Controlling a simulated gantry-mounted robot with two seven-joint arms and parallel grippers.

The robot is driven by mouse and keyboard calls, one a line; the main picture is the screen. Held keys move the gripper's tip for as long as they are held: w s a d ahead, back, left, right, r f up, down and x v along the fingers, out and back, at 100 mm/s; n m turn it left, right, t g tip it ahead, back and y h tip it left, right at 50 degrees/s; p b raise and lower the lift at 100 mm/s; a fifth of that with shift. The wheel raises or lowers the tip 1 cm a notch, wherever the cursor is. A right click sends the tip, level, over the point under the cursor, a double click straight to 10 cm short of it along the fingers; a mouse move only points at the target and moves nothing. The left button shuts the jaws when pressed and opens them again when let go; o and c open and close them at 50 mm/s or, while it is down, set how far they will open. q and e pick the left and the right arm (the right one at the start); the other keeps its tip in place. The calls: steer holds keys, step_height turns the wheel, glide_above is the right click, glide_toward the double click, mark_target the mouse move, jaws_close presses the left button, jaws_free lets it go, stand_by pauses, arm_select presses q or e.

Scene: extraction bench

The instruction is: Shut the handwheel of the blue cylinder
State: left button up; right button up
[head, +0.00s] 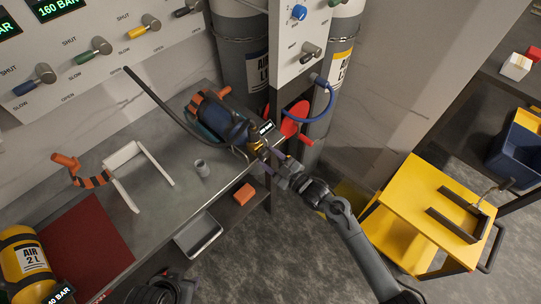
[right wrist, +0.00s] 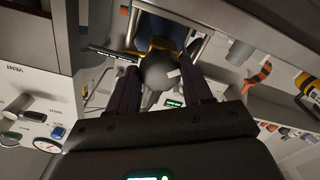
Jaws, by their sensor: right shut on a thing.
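My right gripper (head: 273,160) reaches the valve end from the lower right. In the right wrist view, a dark grey rounded handwheel (right wrist: 159,73) with a white mark sits between the two fingers of the right gripper (right wrist: 160,84), which is shut on it. The blue body (right wrist: 152,27) shows behind it. Dark parts at the bottom edge of the head view may be my left arm; no left jaws can be made out.
A white frame (head: 124,156), a grey cup (head: 202,168) and a yellow cylinder (head: 24,262) stand on the bench. A yellow cart (head: 415,190) stands at right.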

steer(key=m+p, duration=0.2)
steer(key=m, duration=0.4)
steer(key=shift+s+m, duration=0.1)
steer(key=shift+m, duration=0.2)
steer(key=m+p, duration=0.2)
steer(key=m, duration=0.4)
steer(key=shift+a+p, duration=0.1)
steer(key=shift+p, duration=0.2)
steer(key=m+p, duration=0.1)
steer(key=m, duration=0.3)
steer(key=m+p, duration=0.1)
steer(key=m, duration=0.2)
steer(key=shift+r+m, duration=0.1)
steer(key=shift+m, duration=0.2)
steer(key=m+p, duration=0.1)
steer(key=m, duration=0.3)
steer(key=shift+m, duration=1)
steer(key=o, duration=1.1)
steer(key=shift+c, duration=0.2)
